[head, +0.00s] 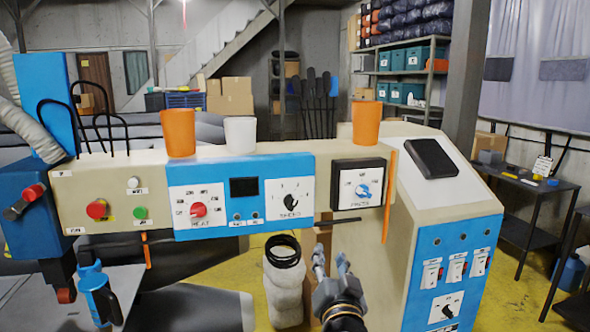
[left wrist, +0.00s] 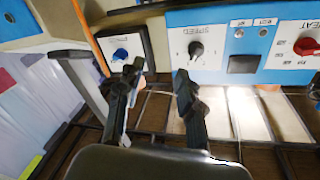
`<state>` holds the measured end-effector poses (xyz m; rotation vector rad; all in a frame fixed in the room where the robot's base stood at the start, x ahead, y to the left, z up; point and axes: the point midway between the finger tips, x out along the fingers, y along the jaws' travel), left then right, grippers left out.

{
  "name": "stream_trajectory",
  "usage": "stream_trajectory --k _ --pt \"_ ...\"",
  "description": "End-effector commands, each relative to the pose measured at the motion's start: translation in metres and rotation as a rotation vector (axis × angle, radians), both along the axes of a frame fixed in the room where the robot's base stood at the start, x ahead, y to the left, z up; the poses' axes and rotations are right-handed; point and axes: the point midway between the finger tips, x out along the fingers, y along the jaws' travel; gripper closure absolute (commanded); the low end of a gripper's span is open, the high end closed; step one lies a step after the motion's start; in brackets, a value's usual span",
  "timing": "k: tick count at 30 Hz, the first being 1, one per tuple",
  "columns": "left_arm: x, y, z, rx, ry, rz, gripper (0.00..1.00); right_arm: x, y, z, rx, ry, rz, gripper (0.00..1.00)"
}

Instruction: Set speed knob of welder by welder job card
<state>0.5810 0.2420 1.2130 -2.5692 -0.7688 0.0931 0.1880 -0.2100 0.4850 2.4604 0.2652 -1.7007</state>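The welder (head: 330,150) is a long beige machine with blue panels. Its black speed knob (head: 290,202) sits on a white dial on the middle blue panel; the dial numbers and exact pointer setting are too small to read. The speed knob also shows upside down in the left wrist view (left wrist: 196,49). My left gripper (head: 331,257) is open and empty, below and right of the speed knob and apart from it. Its two fingers (left wrist: 158,72) are spread in the left wrist view. My right gripper is not in view. I cannot identify the job card for certain.
A red heat knob (head: 198,209) is left of the speed knob, and a blue pressure knob (head: 362,191) is right. Orange (head: 178,132) and white (head: 240,134) cups stand on top. A small white card (head: 542,166), unreadable, is on the dark side table (head: 525,185).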

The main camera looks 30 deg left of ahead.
Motion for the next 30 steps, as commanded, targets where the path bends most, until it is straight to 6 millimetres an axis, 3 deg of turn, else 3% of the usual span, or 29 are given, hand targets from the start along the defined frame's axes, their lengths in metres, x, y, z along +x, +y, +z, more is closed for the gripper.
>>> stream_trajectory --k 1,3,6,9,17,30 --pt "-0.002 0.008 0.028 -0.011 0.008 0.050 0.63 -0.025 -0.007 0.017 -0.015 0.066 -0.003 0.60" --pt "-0.007 0.018 0.041 -0.027 0.020 0.113 0.63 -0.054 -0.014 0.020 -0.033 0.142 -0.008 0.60" --pt "-0.013 0.027 0.052 -0.046 0.030 0.178 0.63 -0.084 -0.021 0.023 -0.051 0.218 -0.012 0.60" --pt "-0.016 0.032 0.055 -0.056 0.034 0.212 0.63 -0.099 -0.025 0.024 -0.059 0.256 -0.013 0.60" --pt "0.002 0.054 0.057 -0.052 0.037 0.224 0.63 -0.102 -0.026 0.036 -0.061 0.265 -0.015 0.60" --pt "0.065 0.116 0.057 -0.055 0.037 0.221 0.63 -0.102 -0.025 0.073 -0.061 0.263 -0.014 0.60"
